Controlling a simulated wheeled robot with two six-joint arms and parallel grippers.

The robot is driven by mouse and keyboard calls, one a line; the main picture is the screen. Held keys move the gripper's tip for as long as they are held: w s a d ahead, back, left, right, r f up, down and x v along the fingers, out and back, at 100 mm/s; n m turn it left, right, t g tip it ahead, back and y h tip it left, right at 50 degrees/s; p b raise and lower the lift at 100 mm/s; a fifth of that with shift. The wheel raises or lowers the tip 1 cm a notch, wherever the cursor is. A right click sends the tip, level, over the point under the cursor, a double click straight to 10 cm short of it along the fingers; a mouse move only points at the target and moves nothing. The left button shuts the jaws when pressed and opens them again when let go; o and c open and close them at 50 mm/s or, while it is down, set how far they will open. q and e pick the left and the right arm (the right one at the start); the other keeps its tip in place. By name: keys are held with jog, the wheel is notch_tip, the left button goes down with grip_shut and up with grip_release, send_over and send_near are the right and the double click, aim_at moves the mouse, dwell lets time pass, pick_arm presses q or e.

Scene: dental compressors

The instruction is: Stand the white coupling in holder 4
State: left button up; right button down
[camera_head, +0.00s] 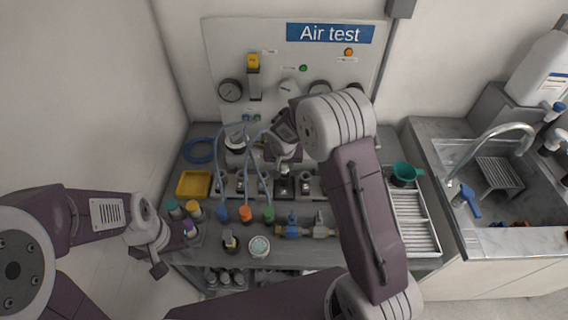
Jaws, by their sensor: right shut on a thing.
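My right gripper (285,166) points down over the row of metal holders at the back of the bench. It is shut on a small pale piece (284,171) that looks like the white coupling, mostly hidden by the gripper. The piece is just above or at a dark-topped holder (284,188) in the row; I cannot tell if they touch. Another holder (305,184) stands to its right. Holder numbers are too small to read. My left gripper (168,256) is low at the left, by the bench's front left corner; its opening is unclear.
Blue (222,213), orange (246,214) and green (269,213) hose ends stand in front of the holders. A yellow tray (194,184) is at the left. A round white-rimmed jar (259,247) and a brass-and-blue valve (293,231) are nearer. A ribbed tray (411,222) and sink lie right.

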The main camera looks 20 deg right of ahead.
jog(key=shift+s, duration=0.1)
dwell(0.7)
jog(key=shift+f+b, duration=0.1)
jog(key=shift+b, duration=0.25)
jog(key=shift+f+b, duration=1.2)
jog(key=shift+b, duration=0.15)
jog(key=c, duration=0.9)
grip_release()
jog(key=shift+c, duration=0.2)
jog(key=shift+r, duration=0.15)
jog(key=v, duration=0.8)
jog(key=shift+s+a+r, duration=0.1)
jog(key=shift+s+r, duration=0.1)
jog(key=shift+r, duration=0.15)
